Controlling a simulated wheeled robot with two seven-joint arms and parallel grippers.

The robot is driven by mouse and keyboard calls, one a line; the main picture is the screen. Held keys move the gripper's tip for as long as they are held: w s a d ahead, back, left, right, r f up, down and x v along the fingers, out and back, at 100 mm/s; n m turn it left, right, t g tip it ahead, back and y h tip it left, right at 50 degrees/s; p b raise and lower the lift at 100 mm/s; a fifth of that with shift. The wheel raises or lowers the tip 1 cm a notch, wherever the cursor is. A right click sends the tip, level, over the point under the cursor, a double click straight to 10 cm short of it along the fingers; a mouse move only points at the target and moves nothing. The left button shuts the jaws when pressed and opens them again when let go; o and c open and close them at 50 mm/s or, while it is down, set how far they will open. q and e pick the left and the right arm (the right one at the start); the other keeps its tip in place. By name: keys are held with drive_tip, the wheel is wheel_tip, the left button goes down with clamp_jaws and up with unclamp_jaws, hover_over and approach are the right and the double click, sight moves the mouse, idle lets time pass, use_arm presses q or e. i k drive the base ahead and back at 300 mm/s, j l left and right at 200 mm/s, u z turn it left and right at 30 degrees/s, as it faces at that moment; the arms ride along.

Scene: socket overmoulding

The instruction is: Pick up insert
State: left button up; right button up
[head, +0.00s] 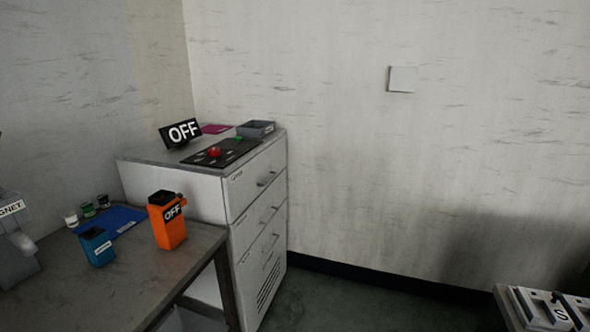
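No piece in the head view can be told for certain as the insert. Several small cup-like pieces, one with a white rim (70,218) and one green (88,209), stand by a blue mat (122,216) on the grey table at the left. At the bottom right corner, a white and grey fixture (540,309) with a letter S lies on another table, partly cut off by the frame. Neither of my grippers is in view.
A blue box (97,247) and an orange box (168,222) marked OFF stand on the left table (130,285). A white drawer cabinet (255,220) carries a black panel with a red button (214,152), an OFF sign (181,133) and a grey tray (255,129). Open floor (380,305) lies between.

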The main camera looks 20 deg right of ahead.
sight(544, 309)
drive_tip(key=i+l+z, duration=0.15)
drive_tip(key=z, duration=0.3)
drive_tip(key=i+z, duration=0.5)
drive_tip(key=z, duration=0.35)
drive_tip(key=i+j+z, duration=0.1)
drive_tip(key=z, duration=0.35)
drive_tip(key=i+j+z, duration=0.25)
drive_tip(key=z, duration=0.2)
drive_tip(key=i+j+z, duration=0.25)
drive_tip(key=z, duration=0.15)
drive_tip(key=i+j+z, duration=0.1)
drive_tip(key=j+z, duration=0.15)
drive_tip(key=z, duration=0.2)
